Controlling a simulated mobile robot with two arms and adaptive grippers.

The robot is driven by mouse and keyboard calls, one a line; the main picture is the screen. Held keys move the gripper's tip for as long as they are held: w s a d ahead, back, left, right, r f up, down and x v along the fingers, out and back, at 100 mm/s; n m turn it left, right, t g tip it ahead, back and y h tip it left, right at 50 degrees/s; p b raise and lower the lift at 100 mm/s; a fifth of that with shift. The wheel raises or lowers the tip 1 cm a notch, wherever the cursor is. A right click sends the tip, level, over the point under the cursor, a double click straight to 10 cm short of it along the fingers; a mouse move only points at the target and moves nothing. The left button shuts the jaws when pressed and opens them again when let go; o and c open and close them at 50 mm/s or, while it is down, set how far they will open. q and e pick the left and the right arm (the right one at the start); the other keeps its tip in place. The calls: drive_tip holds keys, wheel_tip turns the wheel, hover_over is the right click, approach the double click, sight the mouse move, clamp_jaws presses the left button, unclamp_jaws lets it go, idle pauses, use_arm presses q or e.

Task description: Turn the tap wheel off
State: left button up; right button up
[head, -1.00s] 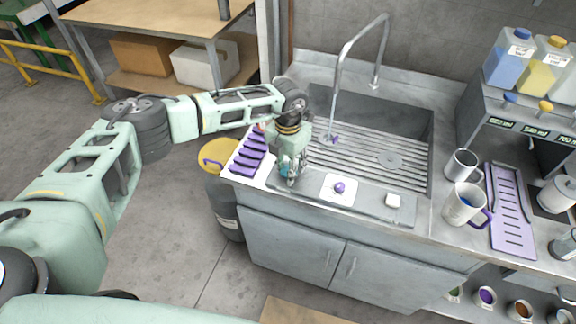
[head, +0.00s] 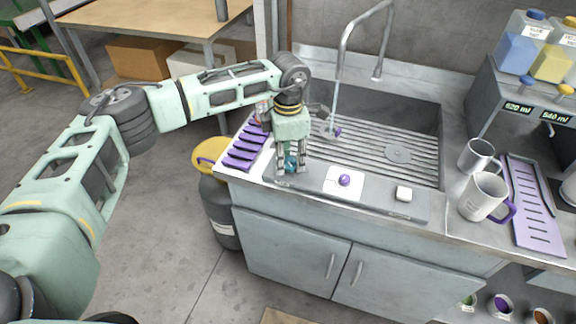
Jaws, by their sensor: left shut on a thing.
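A small purple part (head: 337,131), perhaps the tap wheel, shows at that end. My left gripper (head: 291,171) points down over the sink's front left corner, left of the purple part and apart from it. It is shut on a small teal thing (head: 291,162), mostly hidden between the fingers; I cannot tell what it is. A purple knob (head: 344,180) on a white plate (head: 331,189) lies to the gripper's right. My right gripper is not in view.
A purple rack (head: 242,153) lies left of the gripper. A white block (head: 404,193) sits on the front ledge. A yellow-topped drum (head: 218,205) stands left of the cabinet.

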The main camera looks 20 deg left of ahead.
sight(290, 160)
use_arm(q)
drive_tip(key=m+b, duration=0.2)
drive_tip(key=m, duration=0.1)
drive_tip(key=m+b, duration=0.1)
drive_tip(key=b, duration=0.1)
drive_tip(key=shift+w+m, duration=0.3)
drive_tip(key=shift+r+m+b, duration=0.15)
drive_tip(key=shift+m+b, duration=0.65)
drive_tip(key=shift+m, duration=0.4)
drive_tip(key=shift+d+r+m+b, duration=0.15)
drive_tip(key=shift+m+b, duration=0.4)
drive_tip(key=shift+m, duration=0.55)
drive_tip(key=o, duration=0.9)
drive_tip(key=shift+c, duration=0.2)
drive_tip(key=shift+o, duration=0.8)
drive_tip(key=shift+f, duration=0.2)
wheel_tip(290, 160, up, 12)
